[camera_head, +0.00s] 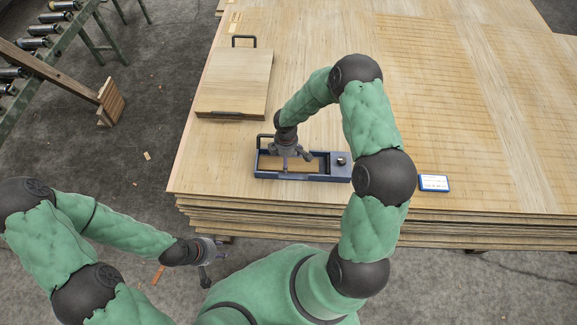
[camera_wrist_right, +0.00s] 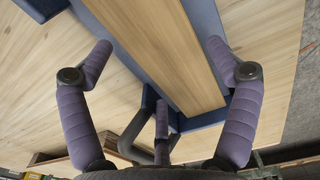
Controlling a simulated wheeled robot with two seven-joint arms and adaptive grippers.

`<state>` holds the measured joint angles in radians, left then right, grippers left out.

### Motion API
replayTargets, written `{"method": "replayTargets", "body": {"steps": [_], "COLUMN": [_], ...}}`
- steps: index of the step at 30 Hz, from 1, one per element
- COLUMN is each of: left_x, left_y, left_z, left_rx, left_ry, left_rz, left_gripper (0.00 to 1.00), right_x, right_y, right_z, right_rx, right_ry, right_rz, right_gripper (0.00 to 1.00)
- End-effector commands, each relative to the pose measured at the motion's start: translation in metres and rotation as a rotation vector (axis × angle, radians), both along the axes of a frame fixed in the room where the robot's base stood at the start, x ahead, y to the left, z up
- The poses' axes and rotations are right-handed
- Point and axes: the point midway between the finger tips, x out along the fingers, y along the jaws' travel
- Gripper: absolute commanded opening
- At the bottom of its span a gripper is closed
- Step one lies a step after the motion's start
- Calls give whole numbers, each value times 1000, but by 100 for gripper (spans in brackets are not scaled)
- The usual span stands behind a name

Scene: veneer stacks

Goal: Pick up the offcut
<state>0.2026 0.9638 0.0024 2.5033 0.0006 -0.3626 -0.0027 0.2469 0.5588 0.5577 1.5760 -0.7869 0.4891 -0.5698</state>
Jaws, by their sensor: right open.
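The offcut, a light wooden strip (camera_wrist_right: 172,50), lies in a long blue tray (camera_head: 330,178) near the front edge of the veneer stack. In the head view the strip (camera_head: 268,163) is partly covered by my right gripper (camera_head: 289,163). My right gripper is open above the tray. In the right wrist view its padded fingers (camera_wrist_right: 165,68) stand apart on either side of the strip, with a third finger near its end; nothing is held. My left gripper (camera_head: 213,259) is off the stack, low at the lower left, with its fingers spread and empty.
A wooden board with dark handles (camera_head: 235,82) lies behind the tray to the left. A blue-edged white card (camera_head: 433,183) lies at the front right. A roller conveyor (camera_head: 45,45) stands at the far left. The veneer stack (camera_head: 480,110) is bare on the right.

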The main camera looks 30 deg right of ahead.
Motion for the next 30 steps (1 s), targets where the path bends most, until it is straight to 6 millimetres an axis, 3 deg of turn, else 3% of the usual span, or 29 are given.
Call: {"method": "replayTargets", "body": {"steps": [3,9,14,25,30], "left_x": [0,0,0,0,0], "left_y": [0,0,0,0,0], "left_z": [-5,-4,-4,-3,1], "left_rx": [0,0,0,0,0], "left_ry": [0,0,0,0,0], "left_rz": [0,0,0,0,0], "left_gripper": [40,40,40,40,40], "right_x": [0,0,0,0,1], "right_y": [0,0,0,0,0], "right_z": [-12,-11,-11,-9,2], "right_rx": [0,0,0,0,-1], "right_ry": [0,-1,-1,-1,-3], "right_rz": [-2,-2,-2,-2,-1], "right_gripper": [89,89,47,46,46]}}
